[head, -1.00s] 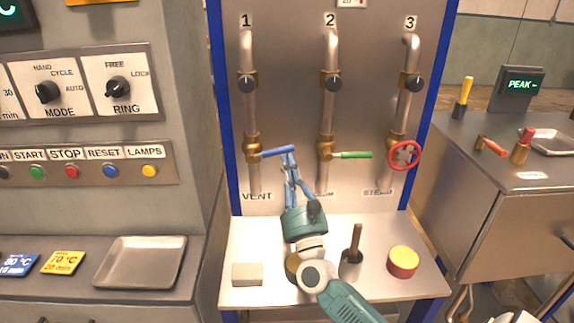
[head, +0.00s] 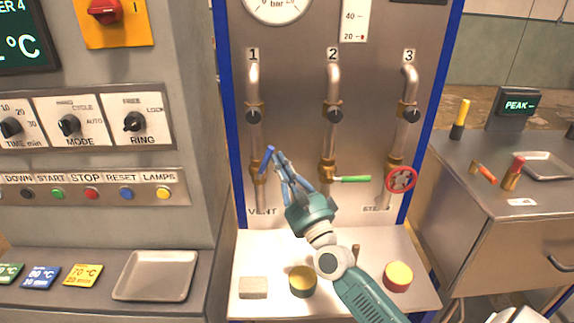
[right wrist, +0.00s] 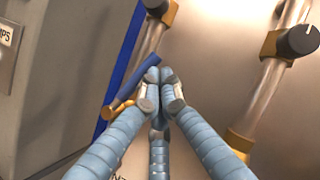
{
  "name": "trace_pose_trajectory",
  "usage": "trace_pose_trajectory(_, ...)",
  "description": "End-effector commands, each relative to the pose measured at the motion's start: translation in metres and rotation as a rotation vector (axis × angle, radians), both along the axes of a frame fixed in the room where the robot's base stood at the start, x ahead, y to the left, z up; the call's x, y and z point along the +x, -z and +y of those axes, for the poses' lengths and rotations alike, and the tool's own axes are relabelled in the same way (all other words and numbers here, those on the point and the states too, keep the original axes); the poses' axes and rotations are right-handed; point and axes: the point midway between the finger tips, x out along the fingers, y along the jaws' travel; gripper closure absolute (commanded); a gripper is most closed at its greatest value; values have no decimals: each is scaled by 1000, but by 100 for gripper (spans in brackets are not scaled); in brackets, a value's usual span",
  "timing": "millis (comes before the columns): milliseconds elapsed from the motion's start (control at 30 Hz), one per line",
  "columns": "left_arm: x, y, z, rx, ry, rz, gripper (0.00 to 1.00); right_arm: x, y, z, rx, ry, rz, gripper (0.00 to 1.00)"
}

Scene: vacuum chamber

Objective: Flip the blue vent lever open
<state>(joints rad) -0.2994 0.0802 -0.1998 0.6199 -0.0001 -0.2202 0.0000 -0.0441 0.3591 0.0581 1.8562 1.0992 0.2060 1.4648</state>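The blue vent lever (head: 267,159) is on the pipe marked 1, above the VENT label. It slants steeply upward from its brass valve (head: 257,170). My right gripper (head: 279,156) is at the lever's right side, close to its upper end. In the right wrist view the fingertips (right wrist: 161,76) are together, and the blue lever (right wrist: 138,80) runs from lower left up to them. Its end seems to touch the left fingertip from outside, not sit between the fingers. My left gripper is not in view.
A green lever (head: 352,179) on pipe 2 and a red handwheel (head: 401,180) on pipe 3 are to the right. Below, the shelf holds a grey block (head: 253,288), a dark yellow-topped tin (head: 302,282) and a red-and-yellow tin (head: 398,276). A control cabinet stands left.

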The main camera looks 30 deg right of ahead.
Motion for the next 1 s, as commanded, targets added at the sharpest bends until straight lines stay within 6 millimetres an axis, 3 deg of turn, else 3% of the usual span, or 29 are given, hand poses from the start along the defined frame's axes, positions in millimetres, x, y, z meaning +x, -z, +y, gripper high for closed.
trace_pose_trajectory(300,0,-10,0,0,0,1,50,9,-14,14,3,-1,-2,100)
trace_pose_trajectory(1000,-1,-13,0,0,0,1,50,14,-16,23,1,-3,1,100)
